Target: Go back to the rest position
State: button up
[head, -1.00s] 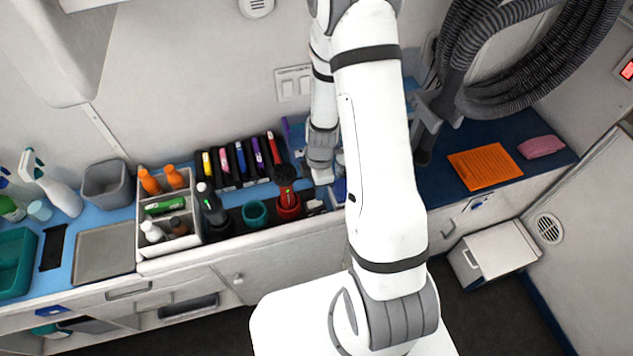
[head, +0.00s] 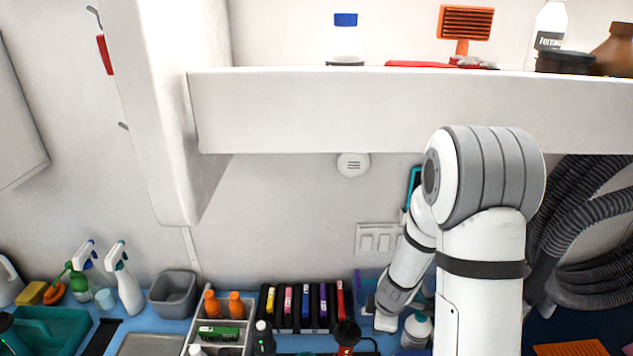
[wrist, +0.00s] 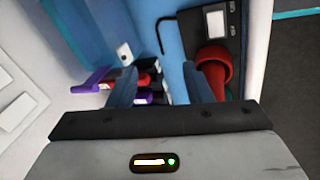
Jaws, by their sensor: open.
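My arm reaches up in the head view, bends at an elbow just in front of the wall shelf and comes down to the counter. My gripper (head: 386,322) is low over the counter, right of the rack of coloured-label holders (head: 305,304). In the wrist view my gripper (wrist: 168,86) shows two fingers spread apart with nothing held between them. Beyond the fingers are small red and purple items (wrist: 143,97), partly hidden by the left finger.
A white overhead shelf (head: 400,110) is close behind my elbow. Black hoses (head: 590,240) hang to the right of my arm. A divided caddy (head: 218,335) and spray bottles (head: 126,282) stand to the left.

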jog(key=w+d+r+m+t+h+b, duration=0.2)
jog(key=w+d+r+m+t, duration=0.15)
jog(key=r, duration=0.55)
jog(key=s+d+r+m+h+b, duration=0.2)
jog(key=s+d+r+m+h, duration=0.15)
jog(key=s+r+m, duration=0.35)
jog(key=s+a+r+m+g+y+b, duration=0.1)
jog(key=s+a, duration=0.3)
jog(key=s, duration=0.4)
jog(key=s+a+m+g+y+b, duration=0.2)
jog(key=s+a+m+y, duration=0.2)
jog(key=s, duration=0.4)
jog(key=shift+s+r, duration=0.2)
jog(key=shift+r, duration=0.2)
jog(key=shift+a+g, duration=0.1)
jog(key=shift+g, duration=0.15)
